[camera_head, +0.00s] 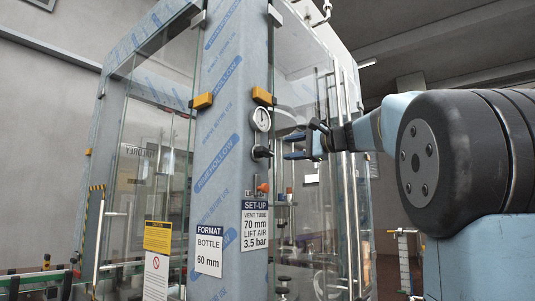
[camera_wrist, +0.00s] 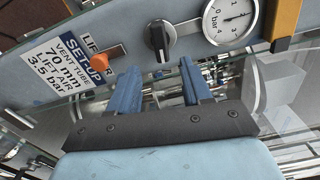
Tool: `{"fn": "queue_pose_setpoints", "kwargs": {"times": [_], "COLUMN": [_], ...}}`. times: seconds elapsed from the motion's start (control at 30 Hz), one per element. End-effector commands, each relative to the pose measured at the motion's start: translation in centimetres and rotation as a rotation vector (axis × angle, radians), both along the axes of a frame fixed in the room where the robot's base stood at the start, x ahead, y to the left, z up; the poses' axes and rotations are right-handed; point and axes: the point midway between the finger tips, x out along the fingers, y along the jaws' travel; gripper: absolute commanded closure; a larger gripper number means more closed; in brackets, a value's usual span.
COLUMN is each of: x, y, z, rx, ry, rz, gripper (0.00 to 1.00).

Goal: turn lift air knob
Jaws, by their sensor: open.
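The black knob (camera_wrist: 159,38) sits on the blue-wrapped post, next to the round pressure gauge (camera_wrist: 230,20) marked in bar. In the head view the knob (camera_head: 261,152) is just below the gauge (camera_head: 261,119). I cannot read the needle's exact value. My gripper (camera_wrist: 160,68) is open and empty, its two blue fingers pointing at the knob from a short distance, one to each side of it in the picture. It also shows in the head view (camera_head: 288,146), to the right of the knob and apart from it.
An orange knob (camera_wrist: 107,56) is left of the black knob, by a partly hidden small label. The set-up sign (camera_head: 255,225) reads lift air 3.5 bar. Glass panels (camera_head: 165,150) and an orange-yellow block (camera_head: 262,96) are close by. The machine's interior shows behind glass.

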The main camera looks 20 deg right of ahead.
Motion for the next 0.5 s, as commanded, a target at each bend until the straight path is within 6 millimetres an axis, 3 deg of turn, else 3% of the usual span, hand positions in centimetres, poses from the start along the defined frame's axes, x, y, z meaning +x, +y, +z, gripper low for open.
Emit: {"fn": "queue_pose_setpoints", "kwargs": {"times": [0.5], "x": [6.8], "y": [5.0], "z": [0.0], "rx": [0.0], "ry": [0.001], "rz": [0.001], "gripper": [0.51]}}
